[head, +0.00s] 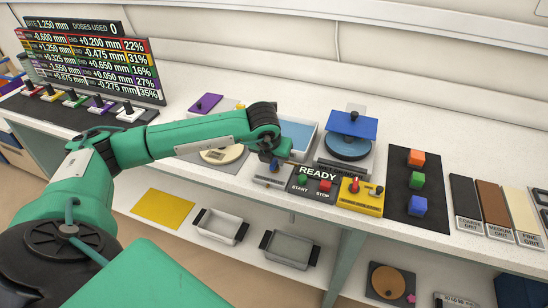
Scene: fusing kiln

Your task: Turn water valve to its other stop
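A small grey box (266,182) at the front edge of the counter, just left of the READY panel, looks like the water valve. A small dark part shows on its top, but I cannot make out a lever or which stop it is at. My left gripper (274,160) points down directly over this box, at the end of my green arm. Its fingertips are small and partly hidden by the wrist, so I cannot tell whether they touch the box or are open. My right gripper is not in view.
A READY panel (318,173) with green and red buttons and a yellow switch box (358,203) stand to the right. Behind are a blue tray (300,132) and a round blue wheel (347,147) under a blue plate (352,124). A black mat (408,214) holds coloured cubes.

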